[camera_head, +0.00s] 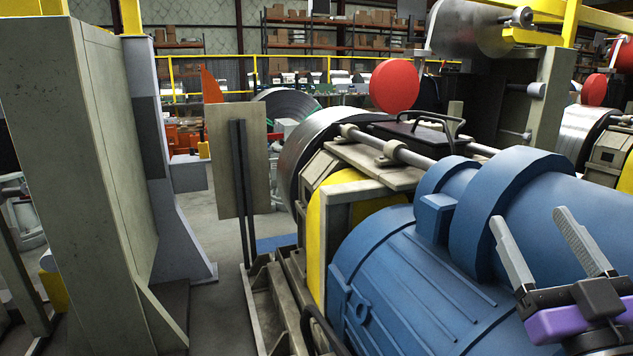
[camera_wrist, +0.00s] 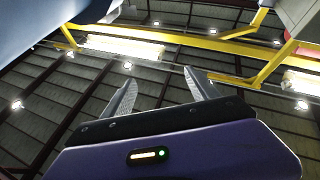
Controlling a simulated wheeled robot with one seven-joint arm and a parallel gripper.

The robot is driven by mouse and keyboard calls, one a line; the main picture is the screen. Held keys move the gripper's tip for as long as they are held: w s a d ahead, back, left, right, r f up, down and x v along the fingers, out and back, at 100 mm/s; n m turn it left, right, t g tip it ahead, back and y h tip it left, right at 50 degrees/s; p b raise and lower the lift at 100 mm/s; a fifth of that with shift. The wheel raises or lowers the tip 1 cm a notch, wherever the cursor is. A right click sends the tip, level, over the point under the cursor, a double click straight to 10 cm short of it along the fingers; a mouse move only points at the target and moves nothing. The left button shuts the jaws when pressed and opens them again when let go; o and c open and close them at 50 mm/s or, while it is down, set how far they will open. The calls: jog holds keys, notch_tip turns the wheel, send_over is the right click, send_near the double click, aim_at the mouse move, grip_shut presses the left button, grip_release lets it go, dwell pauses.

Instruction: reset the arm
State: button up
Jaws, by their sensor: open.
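My gripper (camera_head: 531,228) is at the lower right of the head view, with two pale fingers spread apart and pointing up. Nothing is between the fingers. It appears in front of the large blue motor (camera_head: 430,270); the gap between them cannot be judged. In the wrist view my gripper (camera_wrist: 160,92) is also open and empty. Its fingers point toward the ceiling, with a dark bar and a purple housing below them.
Steel-strip machinery with a metal roll (camera_head: 312,135) and a red disc (camera_head: 394,86) stands behind the motor. A tall grey post (camera_head: 70,170) is at left. Bare floor (camera_head: 222,255) shows between them. Yellow beams (camera_wrist: 215,45) and lamps are overhead in the wrist view.

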jog(key=s+a+f+g, duration=0.2)
jog(key=s+f+g, duration=0.1)
jog(key=s+f, duration=0.7)
jog(key=s+a+f+m+g, duration=0.1)
jog(key=s+a+f+g, duration=0.1)
jog(key=s+f, duration=0.9)
jog(key=s+a+f+m+g, duration=0.1)
jog(key=s+a+f+g, duration=0.2)
jog(key=s+f, duration=0.7)
jog(key=s+a, duration=0.1)
jog(key=s, duration=0.3)
jog(key=shift+s+a+f+g, duration=0.15)
jog(key=shift+s+f+g, duration=0.15)
jog(key=shift+f, duration=0.1)
jog(key=shift+a, duration=0.1)
